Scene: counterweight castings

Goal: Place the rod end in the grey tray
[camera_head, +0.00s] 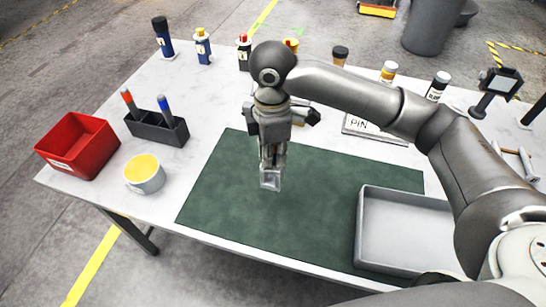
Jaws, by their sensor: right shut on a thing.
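My right gripper (270,180) points straight down over the left middle of the dark green mat (215,205). It is shut on a small grey metal piece, seemingly the rod end, which is mostly hidden and hard to tell from the fingertips. I cannot tell how far above the mat it is. The grey tray (359,230) stands at the mat's right front, to the right of the gripper and apart from it. The visible part of the tray's inside is empty; my right arm hides its right side. My left gripper is not in view.
A red bin (75,147), a cup with yellow contents (144,174) and a dark pen holder (158,128) stand at the left. Several bottles and jars line the back. A "PIN" sign (362,126) lies behind the mat. The mat between gripper and tray is clear.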

